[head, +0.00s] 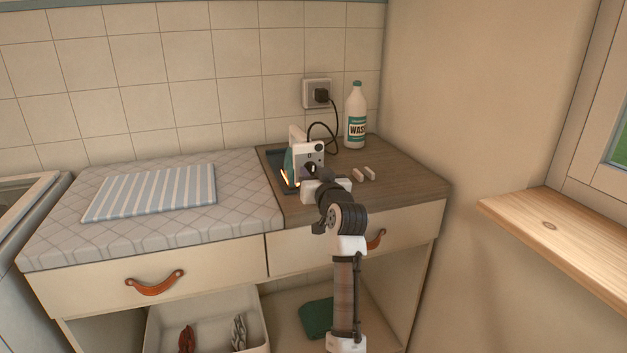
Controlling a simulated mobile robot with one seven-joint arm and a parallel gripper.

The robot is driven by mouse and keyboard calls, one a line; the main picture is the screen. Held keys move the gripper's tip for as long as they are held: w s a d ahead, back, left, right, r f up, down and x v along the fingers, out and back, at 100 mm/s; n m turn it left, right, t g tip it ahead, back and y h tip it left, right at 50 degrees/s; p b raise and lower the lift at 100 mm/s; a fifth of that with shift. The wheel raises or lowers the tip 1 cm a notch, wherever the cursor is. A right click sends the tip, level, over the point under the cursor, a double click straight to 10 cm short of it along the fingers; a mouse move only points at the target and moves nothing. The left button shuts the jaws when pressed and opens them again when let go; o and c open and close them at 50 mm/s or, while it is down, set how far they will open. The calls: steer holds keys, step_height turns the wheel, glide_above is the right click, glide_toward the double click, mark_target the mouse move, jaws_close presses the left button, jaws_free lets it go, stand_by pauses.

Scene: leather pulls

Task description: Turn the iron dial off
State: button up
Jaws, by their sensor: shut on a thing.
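The white and teal iron (305,150) stands on its end on a dark rest (275,158) on the wooden part of the counter. An orange glow shows at its lower left. My gripper (309,172) reaches in from the front right and meets the lower part of the iron's near face. It is shut on the iron's dial, which the gripper itself hides, so the dial's setting cannot be read.
The iron's black cord runs to a plugged wall socket (317,94). A white wash bottle (356,115) stands behind, and two small blocks (363,174) lie to the right. A striped cloth (152,192) lies left on the padded top. A wooden sill (560,232) juts out at right.

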steer(key=shift+n, duration=0.6)
steer(key=o, duration=0.6)
steer(key=b+v, duration=0.2)
steer(key=v, duration=1.2)
